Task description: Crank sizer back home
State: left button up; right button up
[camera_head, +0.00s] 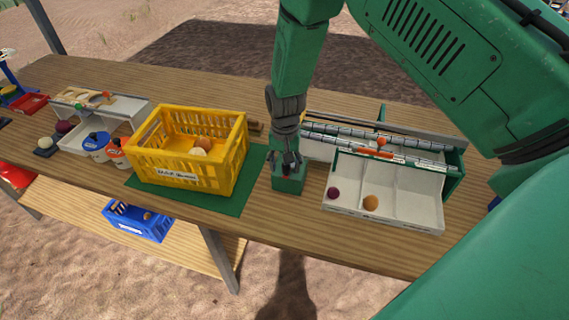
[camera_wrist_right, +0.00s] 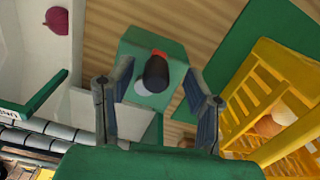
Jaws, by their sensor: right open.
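The sizer (camera_head: 385,185) stands at the right of the table, with rows of grey rollers behind a white compartmented tray. A green crank box (camera_head: 288,183) stands at its left end. My right gripper (camera_head: 287,160) is over this box, pointing down. In the right wrist view, the fingers of my right gripper (camera_wrist_right: 157,100) are spread apart. A black crank knob (camera_wrist_right: 155,73) with a red part beside it shows between and beyond them on the green box (camera_wrist_right: 172,52). I cannot tell how far below the fingertips the knob is. My left gripper is out of view.
A dark red onion (camera_head: 333,193) and an orange-brown onion (camera_head: 371,202) lie in the sizer's tray. A yellow crate (camera_head: 190,174) with onions stands on a green mat (camera_head: 250,190) left of the gripper. A blue crate (camera_head: 138,220) sits on the lower shelf.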

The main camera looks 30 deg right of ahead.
jog(key=shift+d+r+p, duration=0.2)
jog(key=shift+r+p, duration=1.65)
jog(key=shift+r, duration=0.55)
jog(key=shift+a+r+p, duration=0.1)
jog(key=shift+r+p, duration=0.25)
jog(key=shift+r, duration=0.7)
jog(key=shift+s+f, duration=0.1)
jog(key=shift+s, duration=0.05)
